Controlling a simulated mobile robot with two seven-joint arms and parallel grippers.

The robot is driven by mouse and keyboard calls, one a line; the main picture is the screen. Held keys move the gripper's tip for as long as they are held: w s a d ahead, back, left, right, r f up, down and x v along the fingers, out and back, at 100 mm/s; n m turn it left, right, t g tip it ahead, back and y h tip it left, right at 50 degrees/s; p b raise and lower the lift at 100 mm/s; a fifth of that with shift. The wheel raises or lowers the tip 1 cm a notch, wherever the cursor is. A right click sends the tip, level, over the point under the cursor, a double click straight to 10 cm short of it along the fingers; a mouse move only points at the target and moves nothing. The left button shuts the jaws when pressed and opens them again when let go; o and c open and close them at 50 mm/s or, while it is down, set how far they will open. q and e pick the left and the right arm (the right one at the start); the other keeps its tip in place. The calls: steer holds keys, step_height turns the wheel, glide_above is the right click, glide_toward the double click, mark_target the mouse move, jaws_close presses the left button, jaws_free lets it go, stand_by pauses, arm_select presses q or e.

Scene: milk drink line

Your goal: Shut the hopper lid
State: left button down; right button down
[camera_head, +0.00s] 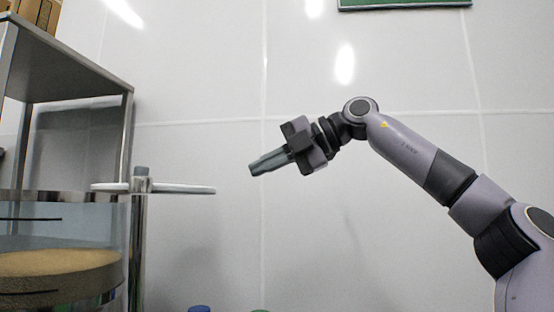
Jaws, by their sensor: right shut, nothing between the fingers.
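The hopper (60,230) stands at the lower left, a clear-walled vessel with tan powder (55,262) inside. The lid (185,189) is a thin, pale, flat plate seen almost edge-on, level at about the height of the hopper's rim. It meets a metal post (138,225) at the hopper's right side, and most of it reaches out to the right of the hopper. My right gripper (252,170) is shut and empty, pointing left and slightly down. It is in the air to the right of the lid's right end and a little higher, apart from it. My left gripper is out of view.
A metal shelf frame (75,75) with cardboard boxes (30,14) on top rises at the left, behind the hopper. A blue cap (199,309) and a dark cap peek in at the bottom edge. A tiled wall (330,220) fills the back, with open air before it.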

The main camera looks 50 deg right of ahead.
mark_target(210, 191)
steer(key=p+x, duration=0.1)
steer(key=x, duration=0.7)
steer(key=shift+w, duration=0.3)
steer(key=shift+f, duration=0.1)
